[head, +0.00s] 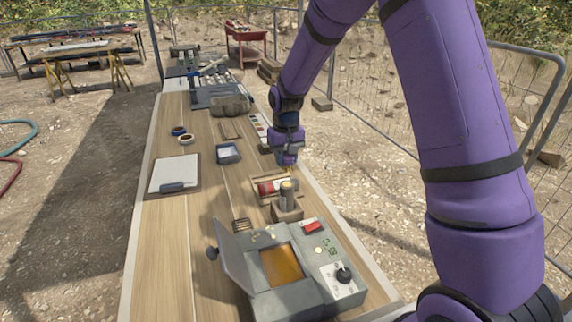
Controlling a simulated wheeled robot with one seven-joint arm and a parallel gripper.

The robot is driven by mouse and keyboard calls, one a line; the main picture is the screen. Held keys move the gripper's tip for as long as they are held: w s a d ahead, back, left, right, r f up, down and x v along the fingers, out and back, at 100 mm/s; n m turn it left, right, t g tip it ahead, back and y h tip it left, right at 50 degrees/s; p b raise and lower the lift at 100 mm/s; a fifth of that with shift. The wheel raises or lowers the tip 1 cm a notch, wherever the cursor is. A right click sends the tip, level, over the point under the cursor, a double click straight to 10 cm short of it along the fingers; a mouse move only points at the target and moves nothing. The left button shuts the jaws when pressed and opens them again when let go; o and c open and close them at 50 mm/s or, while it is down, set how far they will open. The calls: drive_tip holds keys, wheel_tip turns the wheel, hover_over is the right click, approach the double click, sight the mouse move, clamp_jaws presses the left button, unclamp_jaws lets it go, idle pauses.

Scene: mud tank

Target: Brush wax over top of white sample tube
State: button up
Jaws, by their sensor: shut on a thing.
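My gripper (287,161) points down over the right half of the bench, just beyond a wooden cradle. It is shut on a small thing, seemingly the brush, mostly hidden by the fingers. A grey wax bath (282,267) holds amber wax at the near end of the bench, its lid standing open on the left. A tube with red and pale parts (267,187) lies in the wooden cradle. A short dark cylinder with a yellowish top (287,191) stands in a wooden block beside it. I cannot tell for certain which is the white sample tube.
A clipboard with white paper (171,174) lies at the left. A blue-grey tray (228,153), two small round containers (186,140) and a brown bundle (231,105) lie further back. The bench's left-front wood (166,250) is clear. Wire fencing (400,105) stands right of the bench.

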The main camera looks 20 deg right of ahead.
drive_tip(key=shift+r, duration=0.45)
drive_tip(key=shift+r, duration=1.5)
drive_tip(key=shift+f, duration=0.1)
